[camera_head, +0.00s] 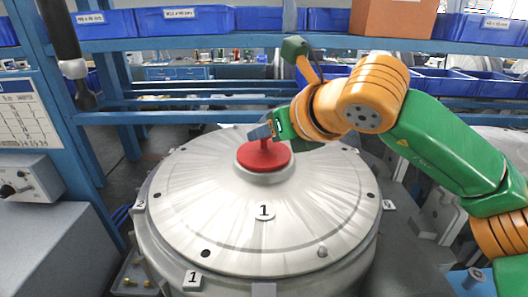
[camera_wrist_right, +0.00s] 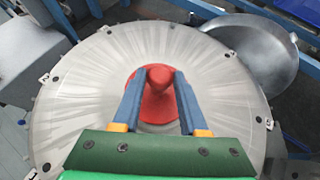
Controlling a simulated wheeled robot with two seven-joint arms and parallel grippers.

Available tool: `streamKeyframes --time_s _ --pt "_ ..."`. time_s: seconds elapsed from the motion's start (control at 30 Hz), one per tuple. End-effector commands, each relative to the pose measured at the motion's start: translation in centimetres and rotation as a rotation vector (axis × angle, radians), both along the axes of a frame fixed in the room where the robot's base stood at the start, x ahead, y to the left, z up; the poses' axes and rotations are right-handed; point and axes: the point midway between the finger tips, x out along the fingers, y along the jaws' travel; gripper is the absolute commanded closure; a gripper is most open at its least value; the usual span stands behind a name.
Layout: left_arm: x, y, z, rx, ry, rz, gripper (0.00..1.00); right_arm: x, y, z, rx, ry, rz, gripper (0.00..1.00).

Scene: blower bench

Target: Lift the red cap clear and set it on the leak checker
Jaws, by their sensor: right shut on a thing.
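The red cap (camera_head: 264,157), a wide disc with an upright knob, is at the centre of the round pale metal cover (camera_head: 200,170). It appears to sit on the light collar there; I see no clear gap. My right gripper (camera_head: 262,134) reaches in from the right and is shut on the cap's knob. In the right wrist view the cap (camera_wrist_right: 158,108) shows between the two blue fingers of my right gripper (camera_wrist_right: 157,82). A grey box with a dial (camera_head: 22,178) at the left may be the leak checker; I cannot tell for sure. My left gripper does not show.
Blue shelf uprights and rails frame the bench, with blue bins (camera_head: 185,19) and a brown carton (camera_head: 393,17) above. A black tool (camera_head: 62,40) hangs at the upper left. In the right wrist view a round grey metal dish (camera_wrist_right: 252,50) lies beyond the cover.

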Motion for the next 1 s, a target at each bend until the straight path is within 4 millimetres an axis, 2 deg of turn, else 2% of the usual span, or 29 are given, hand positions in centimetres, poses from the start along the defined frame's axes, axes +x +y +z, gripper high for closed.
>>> streamKeyframes --time_s 0.57,1.0 --pt "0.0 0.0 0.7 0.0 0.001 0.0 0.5 0.0 0.0 1.3 0.002 -0.002 -0.001 1.0" --pt "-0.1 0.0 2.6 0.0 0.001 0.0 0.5 0.0 0.0 4.3 0.002 -0.003 0.0 1.0"
